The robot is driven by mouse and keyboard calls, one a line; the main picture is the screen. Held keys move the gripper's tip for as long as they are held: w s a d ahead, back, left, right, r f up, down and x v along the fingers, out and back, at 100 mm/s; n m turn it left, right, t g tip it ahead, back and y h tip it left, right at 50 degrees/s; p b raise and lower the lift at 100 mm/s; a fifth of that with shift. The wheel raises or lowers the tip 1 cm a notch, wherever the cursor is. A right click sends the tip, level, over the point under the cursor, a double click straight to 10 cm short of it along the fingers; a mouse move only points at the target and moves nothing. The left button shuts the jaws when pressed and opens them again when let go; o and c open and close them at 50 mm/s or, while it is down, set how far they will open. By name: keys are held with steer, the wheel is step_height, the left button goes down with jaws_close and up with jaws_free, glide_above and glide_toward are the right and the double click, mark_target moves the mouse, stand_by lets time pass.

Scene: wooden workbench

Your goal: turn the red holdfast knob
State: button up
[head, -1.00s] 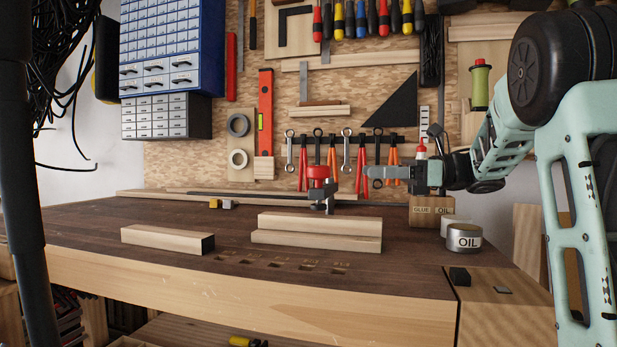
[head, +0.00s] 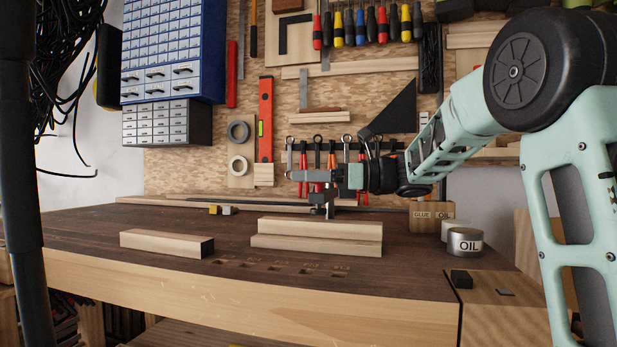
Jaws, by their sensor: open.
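The metal holdfast (head: 329,207) stands upright on the bench, just behind the stacked wooden boards (head: 317,243). Its red knob is almost wholly hidden behind my gripper fingers, which lie across its top. My gripper (head: 303,175) is open and level, reaching in from the right at the knob's height. The fingers overlap the knob in the head view. I cannot tell whether they touch it or sit around it.
A shorter wooden block (head: 166,243) lies left of the boards. An oil tin (head: 465,241) and a wooden glue and oil box (head: 432,213) stand to the right. Pliers and wrenches hang behind my gripper on the pegboard (head: 200,170).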

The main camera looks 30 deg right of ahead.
steer(key=c, duration=1)
steer(key=shift+f+t+b, duration=0.15)
steer(key=shift+t+b, duration=0.15)
steer(key=shift+b, duration=0.25)
steer(key=shift+d+f+m+t+h+b, duration=0.1)
steer(key=shift+m+t+h+b, duration=0.55)
steer(key=shift+b, duration=0.3)
steer(key=m+t+h+b, duration=0.1)
steer(key=h+b, duration=0.1)
steer(key=shift+w+f+m+t+b, duration=0.1)
steer(key=shift+m+t+b, duration=0.2)
steer(key=shift+m+t, duration=0.05)
steer(key=m+t+h+b, duration=0.1)
steer(key=h+b, duration=0.1)
steer(key=m+t+h+b, duration=0.1)
steer(key=m+h+b, duration=0.1)
steer(key=h, duration=0.1)
steer(key=d+m+t+h+b, duration=0.1)
steer(key=m+h+b, duration=0.1)
steer(key=shift+w+t, duration=0.25)
steer(key=shift+t, duration=0.15)
steer(key=shift+w+d+r+m+t+h+b, duration=0.15)
steer(key=shift+m+h+b, duration=0.5)
steer(key=shift+h, duration=0.4)
steer(key=shift+s+d+r+m+t+h+b, duration=0.15)
steer(key=shift+m+h+b, duration=0.25)
steer(key=shift+m+h, duration=0.5)
steer(key=shift+w+m+h, duration=0.1)
steer(key=shift+m+h, duration=0.15)
steer(key=shift+h, duration=0.45)
